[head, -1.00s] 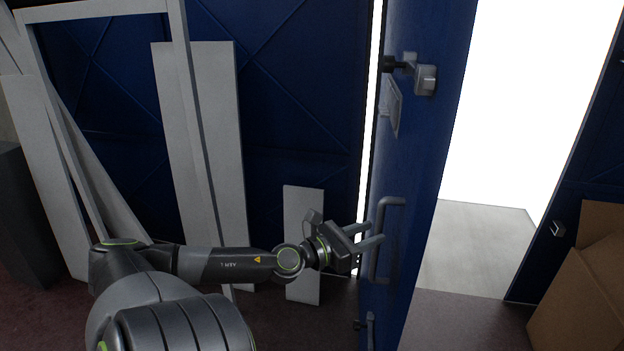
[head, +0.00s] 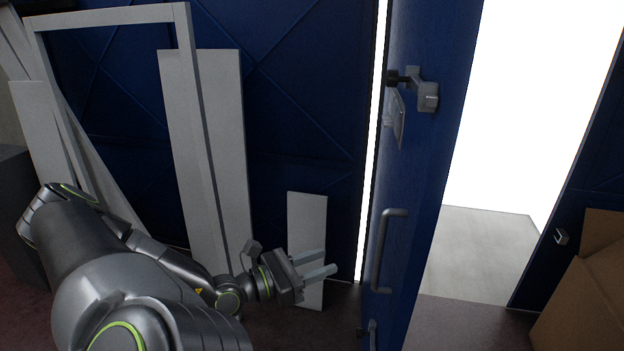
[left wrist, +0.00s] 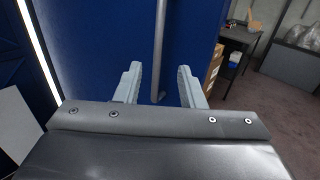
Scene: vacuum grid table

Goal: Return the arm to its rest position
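My left gripper (head: 318,264) is to the left of the blue door, apart from its handle, with its fingers pointing right. My right gripper is in neither view.
The blue door (head: 425,190) stands ajar, with a grey handle (head: 383,250) and a latch (head: 425,95). Pale boards (head: 205,150) and a frame (head: 110,14) lean on the wall at left. A cardboard box (head: 580,310) stands at the right.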

